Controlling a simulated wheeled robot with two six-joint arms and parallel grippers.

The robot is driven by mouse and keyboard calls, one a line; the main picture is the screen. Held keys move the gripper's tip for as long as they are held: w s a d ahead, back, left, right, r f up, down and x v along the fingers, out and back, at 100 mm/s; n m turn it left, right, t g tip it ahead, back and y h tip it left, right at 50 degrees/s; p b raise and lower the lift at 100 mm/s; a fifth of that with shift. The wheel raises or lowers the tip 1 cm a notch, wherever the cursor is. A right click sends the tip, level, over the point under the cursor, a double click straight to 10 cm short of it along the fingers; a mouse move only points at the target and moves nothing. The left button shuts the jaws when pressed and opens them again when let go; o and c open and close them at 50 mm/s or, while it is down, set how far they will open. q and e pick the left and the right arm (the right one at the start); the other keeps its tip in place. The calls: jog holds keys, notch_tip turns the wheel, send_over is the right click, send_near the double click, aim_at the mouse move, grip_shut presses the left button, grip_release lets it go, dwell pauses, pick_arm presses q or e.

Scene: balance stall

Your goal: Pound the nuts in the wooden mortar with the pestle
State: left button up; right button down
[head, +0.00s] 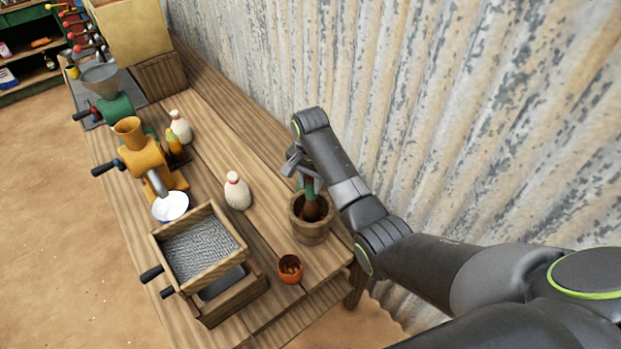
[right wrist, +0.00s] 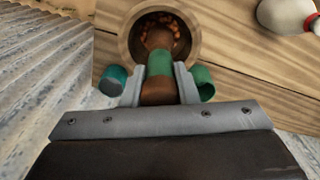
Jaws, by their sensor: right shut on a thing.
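The wooden mortar (head: 311,232) stands near the right end of the table, and its round rim (right wrist: 126,42) shows in the right wrist view. Small orange-brown nuts (right wrist: 150,22) lie inside it. The brown pestle (head: 311,208) with a green band (right wrist: 160,66) has its lower end in the mortar. My right gripper (head: 302,170) is above the mortar and shut on the pestle, with one finger on each side of it. Green rounded pieces show outside both fingers; I cannot tell what they belong to. The pestle's tip is hidden. My left gripper is not in view.
A small orange-brown cup (head: 290,269) stands beside the mortar. A white bottle-shaped thing (head: 237,191) stands to its left. A wooden sieve box (head: 207,255), a white bowl (head: 171,207) and a yellow grinder (head: 143,160) are farther left. A corrugated wall (head: 400,100) rises behind the table.

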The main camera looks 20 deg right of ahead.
jog(key=shift+f, duration=0.85)
notch_tip(320, 180, up, 2)
jog(key=shift+r+p, duration=0.1)
jog(key=shift+p, duration=0.95)
jog(key=shift+r, duration=0.7)
jog(key=shift+f, duration=0.15)
